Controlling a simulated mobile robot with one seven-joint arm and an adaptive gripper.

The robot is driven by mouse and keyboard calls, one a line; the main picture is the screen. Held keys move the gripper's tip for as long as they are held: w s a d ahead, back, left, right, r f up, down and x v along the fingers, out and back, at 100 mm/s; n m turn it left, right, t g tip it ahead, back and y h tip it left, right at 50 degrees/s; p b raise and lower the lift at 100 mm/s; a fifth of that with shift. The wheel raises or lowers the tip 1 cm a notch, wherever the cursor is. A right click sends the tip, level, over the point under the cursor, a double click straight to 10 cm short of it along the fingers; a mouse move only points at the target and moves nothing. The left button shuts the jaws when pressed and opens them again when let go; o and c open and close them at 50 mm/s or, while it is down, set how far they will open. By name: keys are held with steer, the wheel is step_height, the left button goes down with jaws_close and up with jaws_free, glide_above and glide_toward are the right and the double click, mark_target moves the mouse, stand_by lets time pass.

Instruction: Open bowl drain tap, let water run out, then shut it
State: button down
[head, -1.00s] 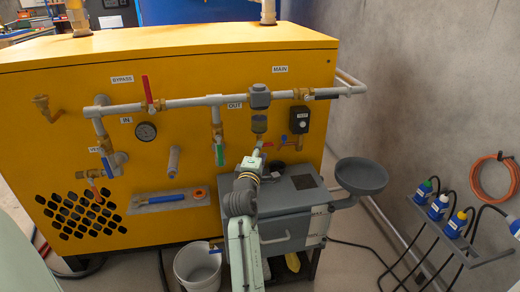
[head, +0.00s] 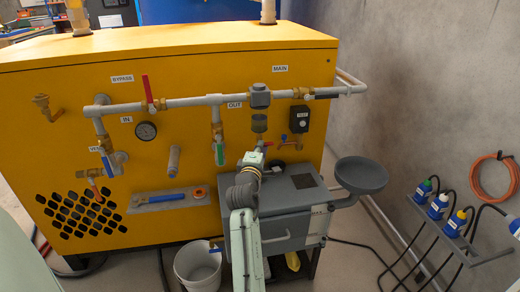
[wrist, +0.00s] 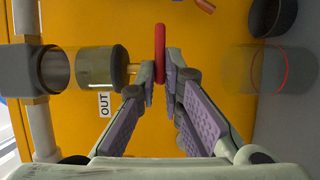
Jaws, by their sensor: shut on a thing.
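The bowl (head: 259,124) hangs under the grey filter head (head: 260,97) on the pipe below the MAIN label. In the wrist view the bowl (wrist: 97,68) lies sideways, with a short brass outlet (wrist: 132,69) at its end. The drain tap's red handle (wrist: 160,50) stands crosswise to the bowl's axis. My gripper (wrist: 163,76) is shut on the red handle, with its fingertips on either side. In the head view my gripper (head: 254,157) is just below the bowl and hides most of the tap. I cannot make out the water level or any flow.
A grey cabinet (head: 300,207) stands under my gripper, with a dark round basin (head: 361,174) at its right. A green-handled OUT valve (head: 219,154) is close on the left. A white bucket (head: 198,264) stands on the floor.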

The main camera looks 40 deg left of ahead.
steer(key=shift+r+m+p, duration=0.15)
steer(key=shift+m+p, duration=0.15)
steer(key=shift+p, duration=0.15)
steer(key=shift+w+d+r+m+g+p, duration=0.15)
steer(key=shift+m+g+p, duration=1)
steer(key=shift+m+p, duration=1.05)
steer(key=shift+r+m+g+p, duration=0.1)
steer(key=shift+m+g+p, duration=1.05)
steer(key=shift+m+p, duration=1.05)
steer(key=shift+y, duration=0.3)
steer(key=c, duration=1.7)
jaws_free()
